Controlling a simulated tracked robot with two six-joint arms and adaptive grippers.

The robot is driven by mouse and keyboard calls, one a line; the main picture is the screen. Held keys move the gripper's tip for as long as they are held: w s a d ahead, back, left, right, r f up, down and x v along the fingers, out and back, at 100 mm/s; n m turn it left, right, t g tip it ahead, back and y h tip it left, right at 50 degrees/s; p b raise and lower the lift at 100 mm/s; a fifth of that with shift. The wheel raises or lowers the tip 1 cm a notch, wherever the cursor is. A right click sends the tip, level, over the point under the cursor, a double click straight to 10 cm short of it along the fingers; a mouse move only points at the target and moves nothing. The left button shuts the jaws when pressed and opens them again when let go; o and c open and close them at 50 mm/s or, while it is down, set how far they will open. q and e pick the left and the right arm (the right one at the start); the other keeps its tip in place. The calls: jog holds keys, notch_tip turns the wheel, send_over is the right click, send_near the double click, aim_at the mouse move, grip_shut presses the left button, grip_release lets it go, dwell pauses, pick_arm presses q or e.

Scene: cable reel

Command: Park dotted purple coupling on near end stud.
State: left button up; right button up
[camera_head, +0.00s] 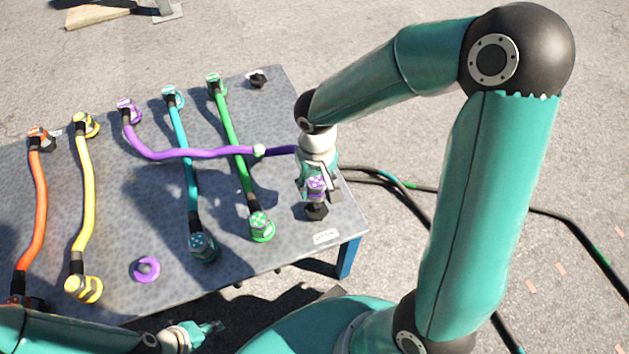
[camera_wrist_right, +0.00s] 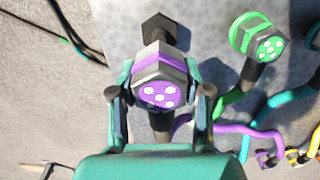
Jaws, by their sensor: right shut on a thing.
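The dotted purple coupling (camera_head: 316,188) is held at the right end of the table by my right gripper (camera_head: 318,182), which is shut on it. In the right wrist view, the coupling (camera_wrist_right: 158,88) sits between the two fingers of the gripper (camera_wrist_right: 161,100), with its white-dotted purple face toward the camera. The black near end stud (camera_head: 316,212) shows just below the coupling; in the right wrist view the stud (camera_wrist_right: 158,27) lies just beyond it. I cannot tell whether they touch. My left gripper (camera_head: 203,333) is low at the bottom edge, off the table; its jaws are unclear.
The purple cable (camera_head: 190,154) crosses over the teal cable (camera_head: 186,132) and green cable (camera_head: 232,130). Yellow (camera_head: 87,190) and orange (camera_head: 41,200) cables lie left. A purple ring (camera_head: 146,270) lies at the near side. A bare far stud (camera_head: 257,80) stands at the back.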

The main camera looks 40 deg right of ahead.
aim_at(316, 204)
notch_tip(316, 204, down, 6)
jog(key=b, duration=0.3)
jog(key=shift+r+b, duration=0.25)
jog(key=shift+b, duration=0.1)
jog(key=shift+f+b, duration=0.65)
jog(key=shift+b, duration=0.3)
jog(key=shift+f+b, duration=0.35)
jog(key=o, duration=1.4)
jog(key=shift+c, duration=0.2)
notch_tip(316, 204, up, 12)
jog(key=shift+f, duration=0.1)
